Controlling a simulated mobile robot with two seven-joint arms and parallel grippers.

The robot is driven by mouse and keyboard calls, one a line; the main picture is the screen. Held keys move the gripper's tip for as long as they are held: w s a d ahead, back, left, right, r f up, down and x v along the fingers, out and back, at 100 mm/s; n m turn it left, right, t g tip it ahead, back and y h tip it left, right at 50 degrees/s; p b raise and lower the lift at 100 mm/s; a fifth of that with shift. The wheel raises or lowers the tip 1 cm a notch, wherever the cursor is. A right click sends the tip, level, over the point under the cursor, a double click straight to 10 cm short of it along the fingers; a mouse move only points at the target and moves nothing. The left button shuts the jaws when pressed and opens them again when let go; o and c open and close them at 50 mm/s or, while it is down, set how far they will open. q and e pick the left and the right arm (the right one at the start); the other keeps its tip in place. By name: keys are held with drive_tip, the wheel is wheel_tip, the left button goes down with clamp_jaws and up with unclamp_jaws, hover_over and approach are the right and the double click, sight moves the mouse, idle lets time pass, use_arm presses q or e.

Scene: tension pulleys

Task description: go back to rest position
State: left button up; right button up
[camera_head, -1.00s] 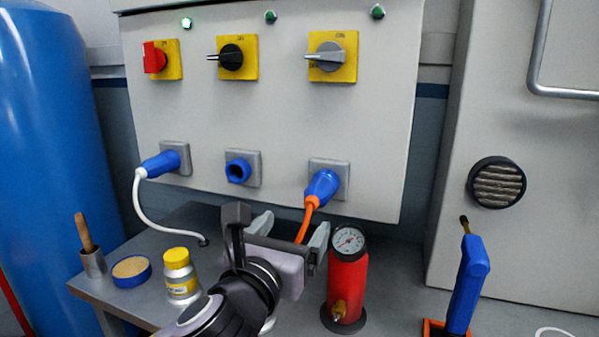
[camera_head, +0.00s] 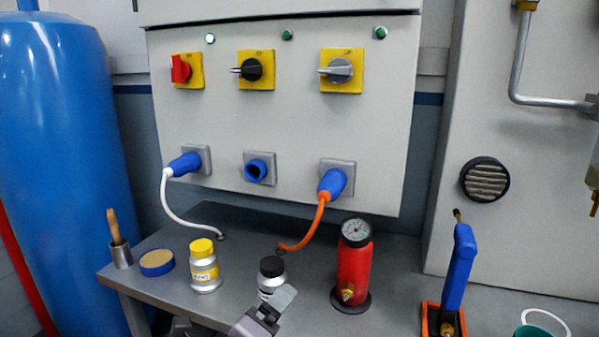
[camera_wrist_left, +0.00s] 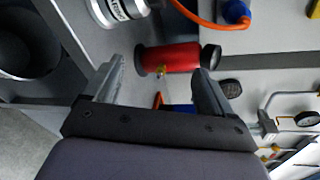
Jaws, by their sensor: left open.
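My left gripper (camera_head: 268,312) is low at the bottom of the head view, in front of the table's front edge. In the left wrist view its two fingers (camera_wrist_left: 158,88) are spread apart with nothing between them that they touch. A red cylinder with a gauge (camera_head: 353,270) shows beyond the fingers; it also shows in the left wrist view (camera_wrist_left: 172,58). The orange-cabled blue plug (camera_head: 332,184) sits in the right socket, and no gripper touches it. My right gripper is not in view.
The grey table (camera_head: 235,235) holds a yellow-capped bottle (camera_head: 203,268), a black-capped bottle (camera_head: 271,272), a round tin (camera_head: 157,262) and a brush cup (camera_head: 121,255). The switch cabinet (camera_head: 280,120) stands behind. A blue torch-like tool (camera_head: 460,268) stands at right.

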use_arm(q)
drive_tip(key=s+a+f+n+g+y+p, duration=0.1)
drive_tip(key=s+a+f+n+g+y, duration=0.1)
drive_tip(key=s+a+f+n, duration=0.6)
drive_tip(key=s+a+f+n+g+y+p, duration=0.1)
drive_tip(key=s+a+f+n+p, duration=0.1)
drive_tip(key=s+a+f+n, duration=0.5)
drive_tip(key=s+f+n, duration=0.5)
drive_tip(key=f+n, duration=0.3)
drive_tip(key=n, duration=0.1)
drive_tip(key=shift+a+n+g+y, duration=0.4)
